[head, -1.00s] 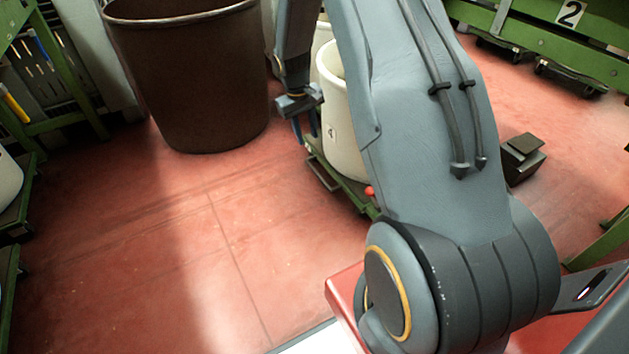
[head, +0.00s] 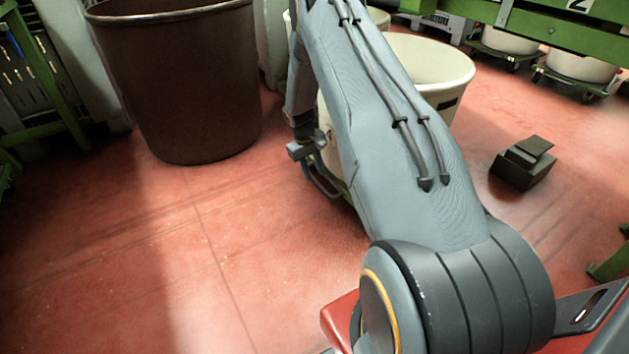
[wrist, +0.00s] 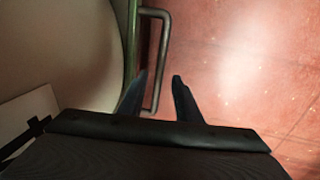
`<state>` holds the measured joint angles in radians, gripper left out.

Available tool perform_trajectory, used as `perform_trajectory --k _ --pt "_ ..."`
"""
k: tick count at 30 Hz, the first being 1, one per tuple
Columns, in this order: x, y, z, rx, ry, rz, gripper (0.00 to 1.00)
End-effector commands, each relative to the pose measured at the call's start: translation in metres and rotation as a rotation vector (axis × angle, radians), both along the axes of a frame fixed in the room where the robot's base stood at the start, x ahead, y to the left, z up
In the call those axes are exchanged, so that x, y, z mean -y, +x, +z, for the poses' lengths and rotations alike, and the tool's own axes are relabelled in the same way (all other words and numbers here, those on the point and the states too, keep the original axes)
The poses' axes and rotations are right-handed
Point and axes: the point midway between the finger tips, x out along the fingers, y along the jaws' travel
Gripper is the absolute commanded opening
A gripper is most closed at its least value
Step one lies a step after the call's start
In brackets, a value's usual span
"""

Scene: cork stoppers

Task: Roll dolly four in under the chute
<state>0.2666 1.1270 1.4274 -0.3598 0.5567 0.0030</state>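A cream tub (head: 435,65) stands mostly behind my arm in the head view. In the head view my gripper is low beside the tub. I cannot identify the chute.
A large brown bin (head: 180,85) stands to the left. A dark stepped block (head: 523,162) lies on the floor to the right. A green frame (head: 560,30) marked 2 has tubs on wheeled dollies beneath it at the upper right. Red floor is clear at the lower left.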

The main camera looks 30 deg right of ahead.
Motion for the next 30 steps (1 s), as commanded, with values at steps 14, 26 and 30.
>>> perform_trajectory --k 14,26,30 --pt "0.008 0.0 -0.039 0.0 0.0 0.0 0.31" --pt "0.008 0.0 -0.039 -0.001 0.0 0.0 0.0" --pt "0.007 0.0 -0.039 -0.001 0.0 0.002 0.0"
